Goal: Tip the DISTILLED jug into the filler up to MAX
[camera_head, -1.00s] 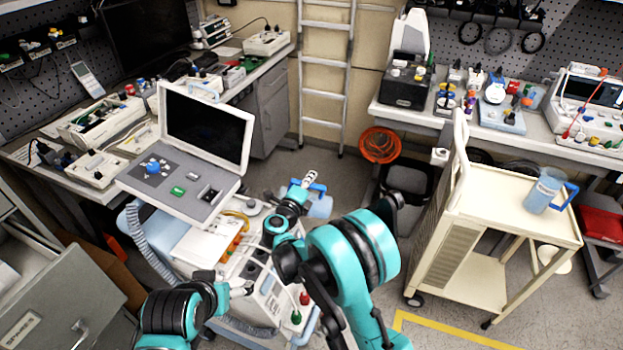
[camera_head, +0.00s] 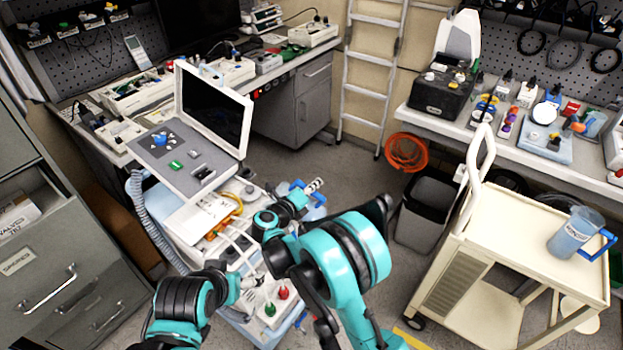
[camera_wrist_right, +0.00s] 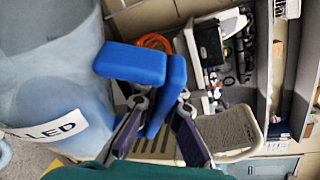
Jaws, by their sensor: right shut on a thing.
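My right gripper (camera_head: 306,188) is shut on the blue handle (camera_wrist_right: 129,63) of a translucent bluish jug. The jug (camera_head: 314,214) is partly hidden behind the gripper in the head view, right of the wheeled machine. In the right wrist view the jug (camera_wrist_right: 60,85) fills the left side, its label showing only "LLED"; I cannot tell its tilt or level. The filler and its MAX mark are not clearly identifiable; the machine (camera_head: 215,222) has an orange fitting and tubes. My left gripper (camera_head: 250,284) is low by the machine's front; its fingers are unclear.
A second blue-handled jug (camera_head: 576,232) stands on the cream cart (camera_head: 515,228) at right. A console with an open screen (camera_head: 213,113) tops the machine. Grey drawers (camera_head: 60,255) stand at left. A bin (camera_head: 428,210) stands on the floor behind; some floor is clear around it.

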